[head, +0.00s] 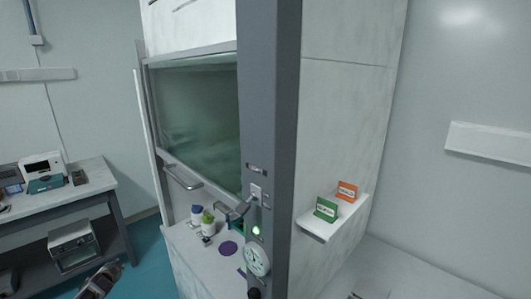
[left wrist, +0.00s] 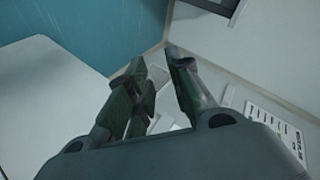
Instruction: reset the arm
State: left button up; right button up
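My left arm's end with the left gripper (head: 101,281) shows at the bottom left of the head view, low in front of the fume hood and beside the bench. In the left wrist view, the two fingers of the left gripper (left wrist: 157,64) stand apart with nothing between them. The fingers look dark green and grey. My right gripper does not show clearly in either view.
A fume hood with a glass sash (head: 195,110) stands in the middle. White and green-capped bottles (head: 208,222) and a round gauge (head: 257,260) are at its front. A small shelf (head: 335,222) holds green and orange signs. A bench (head: 90,190) with instruments stands left.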

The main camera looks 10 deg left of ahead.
pick_arm(q)
jog(key=s+d+f+g+h, duration=0.1)
jog(key=s+d+f+g, duration=0.1)
jog(key=s+d+f, duration=0.75)
jog(key=s+d+f+n+g+h, duration=0.1)
jog(key=s+d+f, duration=0.55)
jog(key=f, duration=0.55)
jog(key=s+d+f+g+h, duration=0.2)
jog(key=s+d+f, duration=0.6)
jog(key=f, duration=0.3)
jog(key=s+d+f+n+g+h, duration=0.1)
jog(key=s+d+f, duration=0.4)
jog(key=s+d, duration=0.4)
jog(key=s+d+f+g+h, duration=0.1)
jog(key=s+d+f, duration=0.3)
jog(key=s+d, duration=0.5)
jog(key=s+d+f+g, duration=0.1)
jog(key=s+d, duration=0.1)
jog(key=s, duration=0.6)
jog(key=s+d+f+g, duration=0.1)
jog(key=s+d, duration=0.2)
jog(key=s, duration=0.5)
jog(key=shift+f+b, duration=0.3)
jog(key=shift+b, duration=0.15)
jog(key=shift+w+d, duration=0.1)
jog(key=shift+d, duration=0.05)
